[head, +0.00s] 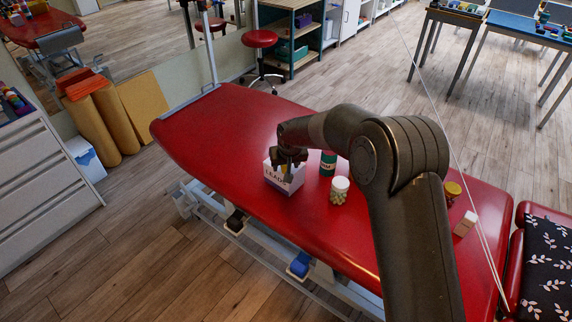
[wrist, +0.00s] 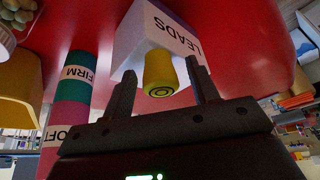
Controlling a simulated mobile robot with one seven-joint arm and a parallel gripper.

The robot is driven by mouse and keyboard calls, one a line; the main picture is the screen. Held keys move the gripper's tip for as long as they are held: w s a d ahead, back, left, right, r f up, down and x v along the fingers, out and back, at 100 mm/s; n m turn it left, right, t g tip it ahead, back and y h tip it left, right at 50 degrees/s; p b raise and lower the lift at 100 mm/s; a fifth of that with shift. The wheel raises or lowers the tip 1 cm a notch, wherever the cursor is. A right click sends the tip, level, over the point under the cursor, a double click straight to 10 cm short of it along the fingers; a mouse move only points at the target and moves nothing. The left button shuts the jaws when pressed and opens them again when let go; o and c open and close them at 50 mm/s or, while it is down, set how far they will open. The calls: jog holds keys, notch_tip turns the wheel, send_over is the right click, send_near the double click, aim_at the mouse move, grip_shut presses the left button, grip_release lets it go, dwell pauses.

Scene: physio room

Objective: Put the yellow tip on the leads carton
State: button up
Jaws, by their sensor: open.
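The leads carton (head: 277,179) is a small white box with a lilac lower part, on the red couch in the head view. In the wrist view, the carton (wrist: 152,30) hangs upside down in the picture. The yellow tip (wrist: 159,72) shows between my open fingers and against the carton's top end; it appears to stand on the carton. My gripper (head: 290,160) is right over the carton in the head view and hides much of the tip. In the wrist view, my gripper (wrist: 162,88) has a finger on each side of the tip, with gaps visible.
On the red couch (head: 225,122), a green container (head: 328,163) and a white-lidded jar (head: 339,191) stand close right of the carton. A yellow-topped pot (head: 452,189) and a small pale box (head: 465,223) lie beyond my arm. The couch's left part is clear.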

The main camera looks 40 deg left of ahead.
jog(key=v, duration=1.2)
jog(key=shift+r, duration=0.2)
jog(key=shift+w, duration=0.1)
jog(key=d+r+m+t+h, duration=0.15)
jog(key=d+r, duration=0.35)
jog(key=d, duration=0.6)
jog(key=d+r+m, duration=0.2)
jog(key=d+r, duration=0.3)
jog(key=d, duration=0.5)
jog(key=d+r+m+t+h, duration=0.1)
jog(key=d+r, duration=0.5)
jog(key=d, duration=0.5)
jog(key=s+d+m+h, duration=0.1)
jog(key=s+d+m, duration=0.4)
jog(key=s+d, duration=1.4)
jog(key=d+f, duration=0.1)
jog(key=d, duration=0.2)
jog(key=shift+s+d, duration=0.2)
jog(key=shift+d, duration=0.15)
